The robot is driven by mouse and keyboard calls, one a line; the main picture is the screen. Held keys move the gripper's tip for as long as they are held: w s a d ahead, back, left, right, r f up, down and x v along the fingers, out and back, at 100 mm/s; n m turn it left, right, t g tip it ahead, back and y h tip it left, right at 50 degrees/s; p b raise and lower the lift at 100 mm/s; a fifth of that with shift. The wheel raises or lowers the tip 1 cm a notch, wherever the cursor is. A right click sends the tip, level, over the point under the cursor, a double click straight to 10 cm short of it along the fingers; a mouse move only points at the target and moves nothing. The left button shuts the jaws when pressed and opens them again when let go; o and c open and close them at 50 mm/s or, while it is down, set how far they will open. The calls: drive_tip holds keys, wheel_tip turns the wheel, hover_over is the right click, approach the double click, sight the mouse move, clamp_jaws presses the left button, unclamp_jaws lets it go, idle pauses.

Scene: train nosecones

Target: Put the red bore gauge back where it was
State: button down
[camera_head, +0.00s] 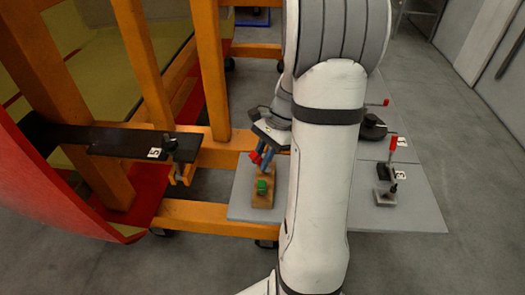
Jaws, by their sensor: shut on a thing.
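My gripper (265,155) is above the left part of the grey table and points down. It is shut on the red bore gauge (256,158), of which only a small red part shows beside the fingers. A wooden block (261,201) with a green piece (262,187) on it stands on the table just below my gripper. The gauge's lower end is too small and covered to tell whether it touches the block.
The grey table (408,208) holds a red-handled tool (393,146) by a "3" label and a dark round device (372,127) at right. My arm hides the table's middle. An orange frame (212,70) with a black shelf (115,143) stands at left.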

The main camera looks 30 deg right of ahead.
drive_tip(key=m+t+y, duration=0.1)
drive_tip(key=m, duration=0.1)
drive_tip(key=w+d+m+t+y, duration=0.1)
drive_tip(key=m, duration=0.1)
drive_tip(key=shift+t+y, duration=0.3)
drive_tip(key=shift+y, duration=0.1)
drive_tip(key=d+f+m+t+b, duration=0.1)
drive_tip(key=f, duration=0.1)
drive_tip(key=w+d+f+m+t+b, duration=0.1)
drive_tip(key=f+m+t+b, duration=0.1)
drive_tip(key=w+d+f+m+t+y+b, duration=0.1)
drive_tip(key=f+m+t, duration=0.1)
drive_tip(key=shift+w+d+f, duration=0.1)
drive_tip(key=shift+w+f, duration=0.1)
drive_tip(key=shift+f+b, duration=0.6)
drive_tip(key=shift+b, duration=0.1)
drive_tip(key=c, duration=1.2)
unclamp_jaws()
drive_tip(key=shift+d+r, duration=0.1)
drive_tip(key=v, duration=0.7)
drive_tip(key=shift+s+d+b, duration=0.2)
drive_tip(key=shift+b, duration=0.1)
